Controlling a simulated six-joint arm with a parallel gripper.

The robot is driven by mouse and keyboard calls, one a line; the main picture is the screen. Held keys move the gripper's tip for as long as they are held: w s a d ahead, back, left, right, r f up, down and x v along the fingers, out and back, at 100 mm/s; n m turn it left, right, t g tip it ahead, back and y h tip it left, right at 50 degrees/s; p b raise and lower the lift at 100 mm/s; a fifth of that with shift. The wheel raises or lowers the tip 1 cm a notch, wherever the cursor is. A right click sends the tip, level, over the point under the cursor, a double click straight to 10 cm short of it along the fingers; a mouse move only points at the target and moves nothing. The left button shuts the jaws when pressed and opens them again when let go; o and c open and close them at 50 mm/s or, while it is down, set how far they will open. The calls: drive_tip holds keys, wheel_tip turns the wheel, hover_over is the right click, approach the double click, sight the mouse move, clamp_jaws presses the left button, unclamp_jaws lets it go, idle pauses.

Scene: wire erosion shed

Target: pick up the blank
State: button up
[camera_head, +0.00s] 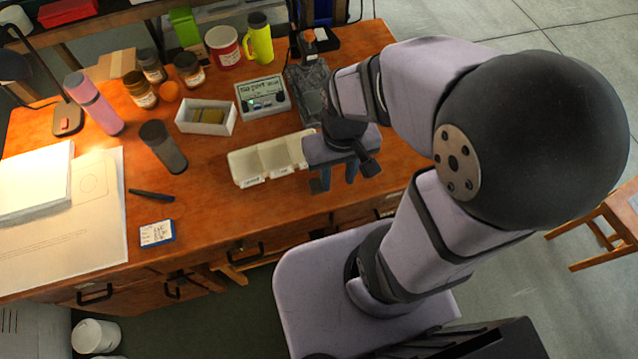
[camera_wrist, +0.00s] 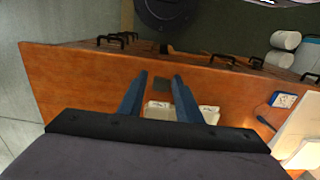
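My gripper (camera_head: 335,182) hangs fingers down over the front part of the wooden desk, just right of a white divided tray (camera_head: 240,168). In the wrist view its two blue fingers (camera_wrist: 158,80) are apart. A small dark grey patch (camera_wrist: 183,95) shows between them, close against the right finger. It may be the blank lying on the desk, but I cannot tell for sure. In the head view I make out no blank; my gripper and arm cover that part of the desk. Nothing is visibly held.
Behind the tray are an open white box (camera_head: 190,128) and a display unit (camera_head: 262,106). A dark cylinder (camera_head: 163,147), a pen (camera_head: 152,195) and a small card (camera_head: 157,234) lie to the left. The front left-centre is clear.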

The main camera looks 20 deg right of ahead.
drive_tip(key=shift+o, duration=0.4)
drive_tip(key=o, duration=0.7)
